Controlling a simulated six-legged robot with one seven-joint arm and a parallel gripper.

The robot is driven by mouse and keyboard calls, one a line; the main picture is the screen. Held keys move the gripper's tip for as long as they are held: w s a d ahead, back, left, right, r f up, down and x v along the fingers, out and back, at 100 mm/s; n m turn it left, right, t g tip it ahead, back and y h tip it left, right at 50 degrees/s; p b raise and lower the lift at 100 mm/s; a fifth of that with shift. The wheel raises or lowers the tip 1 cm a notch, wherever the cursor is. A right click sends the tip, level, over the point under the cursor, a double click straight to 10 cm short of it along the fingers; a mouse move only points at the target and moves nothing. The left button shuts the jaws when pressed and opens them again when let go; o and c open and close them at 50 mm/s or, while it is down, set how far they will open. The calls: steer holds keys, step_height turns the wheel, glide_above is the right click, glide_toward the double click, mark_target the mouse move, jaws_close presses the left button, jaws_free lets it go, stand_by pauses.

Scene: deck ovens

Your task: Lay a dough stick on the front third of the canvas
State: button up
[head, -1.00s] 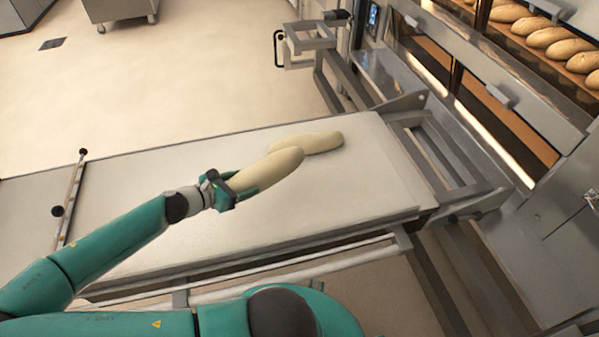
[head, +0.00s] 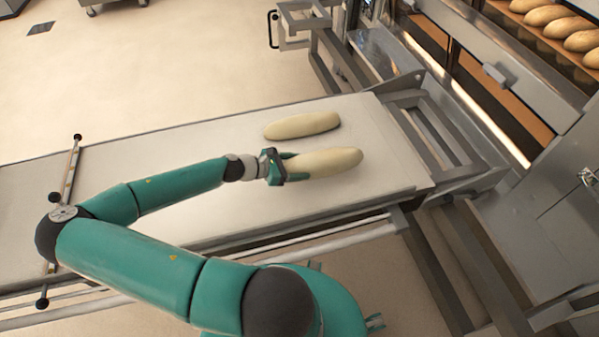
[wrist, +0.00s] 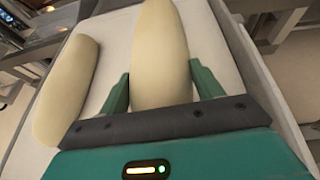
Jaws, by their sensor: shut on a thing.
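My gripper (head: 284,167) is shut on a pale dough stick (head: 328,162), holding it by its near end. In the wrist view the held dough stick (wrist: 160,55) lies between the two green fingers and points away from me. It is over the right part of the pale canvas (head: 375,140); I cannot tell whether it touches the cloth. A second dough stick (head: 302,125) lies on the canvas just behind the held one, roughly parallel and apart from it. It also shows at the left in the wrist view (wrist: 66,90).
A metal frame (head: 440,140) joins the canvas end to the deck oven (head: 500,80) at the right. Baked loaves (head: 553,16) sit in the oven. A bar with black knobs (head: 72,170) crosses the conveyor at the left.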

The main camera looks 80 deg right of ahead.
steer(key=shift+s+d+f, duration=0.25)
steer(key=shift+d+f, duration=0.2)
steer(key=shift+f, duration=0.15)
steer(key=shift+s+d+f, duration=0.1)
steer(key=shift+d+f, duration=0.05)
steer(key=shift+f, duration=0.8)
steer(key=shift+s+d+f, duration=0.1)
steer(key=shift+d+f, duration=0.05)
steer(key=shift+f, duration=0.8)
steer(key=o, duration=1.2)
steer(key=shift+w, duration=0.1)
steer(key=v, duration=1.2)
steer(key=shift+r, duration=0.1)
steer(key=shift+a, duration=0.1)
